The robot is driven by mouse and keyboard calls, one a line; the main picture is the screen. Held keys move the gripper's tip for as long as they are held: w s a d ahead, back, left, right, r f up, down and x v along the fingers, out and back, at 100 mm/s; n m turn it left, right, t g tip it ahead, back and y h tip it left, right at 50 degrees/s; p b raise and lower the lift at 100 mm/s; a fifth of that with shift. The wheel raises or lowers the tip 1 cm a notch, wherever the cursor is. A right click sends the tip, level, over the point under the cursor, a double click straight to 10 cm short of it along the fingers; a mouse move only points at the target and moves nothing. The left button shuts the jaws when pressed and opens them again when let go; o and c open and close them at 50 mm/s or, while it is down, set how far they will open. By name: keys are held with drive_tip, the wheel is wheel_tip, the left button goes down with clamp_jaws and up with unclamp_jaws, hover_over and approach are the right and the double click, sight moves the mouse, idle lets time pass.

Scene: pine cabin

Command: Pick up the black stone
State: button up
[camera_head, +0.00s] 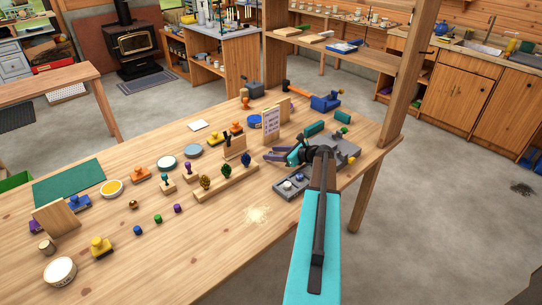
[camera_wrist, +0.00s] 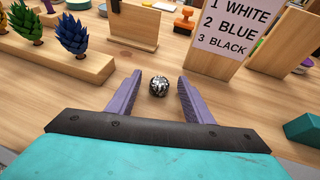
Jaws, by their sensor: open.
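The black stone (camera_wrist: 158,86) is a small round dark piece with pale speckles, resting on the wooden table. In the wrist view it lies between the two purple fingers of my open gripper (camera_wrist: 160,80), with a gap on both sides. In the head view my gripper (camera_head: 275,154) reaches over the table near a grey tray (camera_head: 280,193), and I cannot make out the stone there. A sign (camera_wrist: 237,28) reading 1 white, 2 blue, 3 black stands beyond the stone; it also shows in the head view (camera_head: 271,122).
A wooden rack (camera_head: 226,183) with several coloured cone-like pieces stands left of my gripper. A wooden stand (camera_wrist: 134,26) is beyond the stone. An orange stamp (camera_wrist: 185,18) and green blocks (camera_head: 315,128) are nearby. The table's front middle is mostly clear.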

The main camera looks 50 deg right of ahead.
drive_tip(key=c, duration=1.1)
drive_tip(key=shift+r, duration=0.15)
drive_tip(key=shift+c, duration=0.2)
drive_tip(key=shift+r+b, duration=0.35)
drive_tip(key=shift+r, duration=0.35)
drive_tip(key=shift+r+b, duration=0.3)
drive_tip(key=shift+r, duration=0.55)
drive_tip(key=s+d+b, duration=0.1)
drive_tip(key=s, duration=0.4)
drive_tip(key=s+d+r+b, duration=0.1)
drive_tip(key=s, duration=0.4)
drive_tip(key=s+d+b, duration=0.1)
drive_tip(key=s, duration=0.4)
drive_tip(key=shift+s+r, duration=0.3)
drive_tip(key=shift+s, duration=0.1)
